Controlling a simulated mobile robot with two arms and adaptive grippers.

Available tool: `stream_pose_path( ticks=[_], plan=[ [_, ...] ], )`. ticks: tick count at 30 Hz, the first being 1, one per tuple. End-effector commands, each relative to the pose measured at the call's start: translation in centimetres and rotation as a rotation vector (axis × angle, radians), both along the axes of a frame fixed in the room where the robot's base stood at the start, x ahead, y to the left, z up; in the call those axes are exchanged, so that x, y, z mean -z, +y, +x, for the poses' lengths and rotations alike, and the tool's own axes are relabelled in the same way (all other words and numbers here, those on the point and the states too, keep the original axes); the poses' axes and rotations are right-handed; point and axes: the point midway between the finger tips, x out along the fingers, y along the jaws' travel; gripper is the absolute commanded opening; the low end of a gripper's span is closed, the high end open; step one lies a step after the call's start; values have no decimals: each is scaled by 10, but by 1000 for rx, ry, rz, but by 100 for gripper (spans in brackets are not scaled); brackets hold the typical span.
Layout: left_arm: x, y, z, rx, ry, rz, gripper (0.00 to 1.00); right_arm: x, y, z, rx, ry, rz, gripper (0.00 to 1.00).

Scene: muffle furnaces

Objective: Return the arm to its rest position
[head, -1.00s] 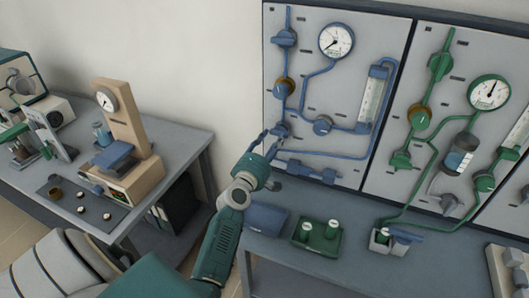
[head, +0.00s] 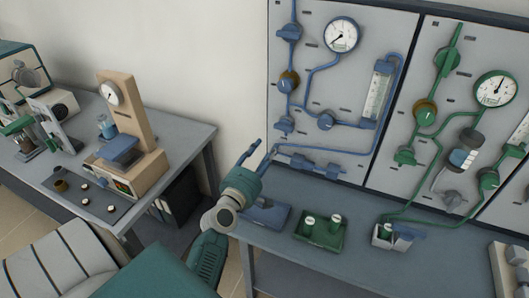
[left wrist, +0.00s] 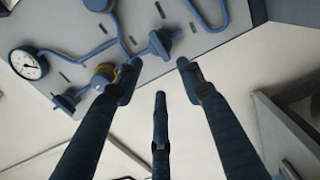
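My left forearm comes up from the bottom, partly hiding the bench front. My right arm and gripper are not in view.
A blue tray (head: 268,213) lies on the bench just right of my wrist. A green tray (head: 318,232) with two green-and-white pieces is further right. A side table (head: 180,150) at left holds a beige gauge device (head: 128,120). Floor shows between the tables.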

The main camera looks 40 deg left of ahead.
Motion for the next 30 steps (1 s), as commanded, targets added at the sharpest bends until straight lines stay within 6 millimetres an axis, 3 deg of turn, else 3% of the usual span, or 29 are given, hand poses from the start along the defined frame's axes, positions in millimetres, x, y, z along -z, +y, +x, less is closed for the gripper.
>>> stream_pose_path(
  ticks=[11, 14, 17, 20, 22, 25, 30],
  plan=[
    [1, -6, 0, 18, 14, 19, 39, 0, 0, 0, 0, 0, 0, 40],
    [8, -34, -1, 101, 77, 110, 39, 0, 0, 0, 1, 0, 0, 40],
    [28, -87, -12, 265, 208, 296, 39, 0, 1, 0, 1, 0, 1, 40],
    [62, -146, -44, 476, 379, 545, 39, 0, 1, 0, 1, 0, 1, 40],
    [88, -177, -76, 621, 499, 713, 39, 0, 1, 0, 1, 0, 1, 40],
    [116, -201, -122, 784, 637, 904, 39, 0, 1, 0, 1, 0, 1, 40],
    [141, -214, -184, 972, 802, 1114, 39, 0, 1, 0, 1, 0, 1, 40]
  ],
)
